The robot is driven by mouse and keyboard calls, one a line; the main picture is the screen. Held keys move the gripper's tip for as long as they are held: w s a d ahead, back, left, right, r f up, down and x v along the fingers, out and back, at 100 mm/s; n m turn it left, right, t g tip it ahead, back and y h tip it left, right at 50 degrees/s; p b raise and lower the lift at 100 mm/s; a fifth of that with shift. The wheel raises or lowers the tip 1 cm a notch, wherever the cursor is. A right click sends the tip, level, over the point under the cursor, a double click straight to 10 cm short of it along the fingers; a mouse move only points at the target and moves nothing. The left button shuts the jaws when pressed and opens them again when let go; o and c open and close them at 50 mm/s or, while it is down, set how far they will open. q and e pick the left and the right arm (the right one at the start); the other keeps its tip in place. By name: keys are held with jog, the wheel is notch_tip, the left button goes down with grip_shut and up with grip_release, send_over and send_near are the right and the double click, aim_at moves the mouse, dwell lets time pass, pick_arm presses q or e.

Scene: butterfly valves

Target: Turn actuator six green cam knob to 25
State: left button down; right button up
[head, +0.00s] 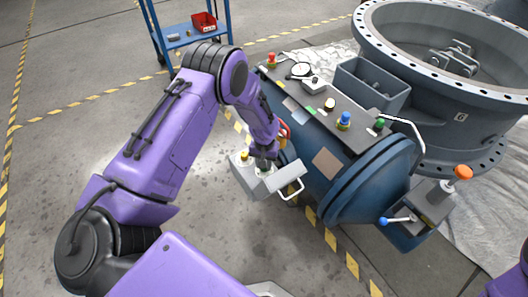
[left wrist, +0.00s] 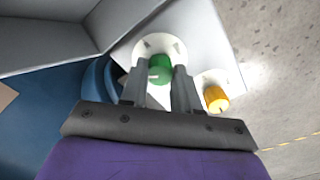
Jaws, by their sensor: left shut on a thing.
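The green cam knob (left wrist: 160,63) sits on a round white dial on top of a light grey actuator box (left wrist: 203,35). My left gripper (left wrist: 160,80) is shut on it, one finger on each side. A small pale mark shows on the knob, but the dial numbers are too small to read. In the head view my left gripper (head: 264,163) reaches down onto the grey box (head: 262,187) and mostly hides the knob. A yellow knob (left wrist: 216,98) stands beside the green one, apart from my fingers. My right gripper is out of view.
A large grey flanged valve (head: 440,105) stands behind. The floor at left is clear.

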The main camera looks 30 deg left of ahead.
pick_arm(q)
jog(key=shift+w+a+n, duration=0.1)
jog(key=shift+n, duration=0.2)
jog(key=c, duration=0.8)
grip_release()
notch_tip(320, 180, up, 11)
jog(key=shift+f+p, duration=0.2)
jog(key=shift+p, duration=1.05)
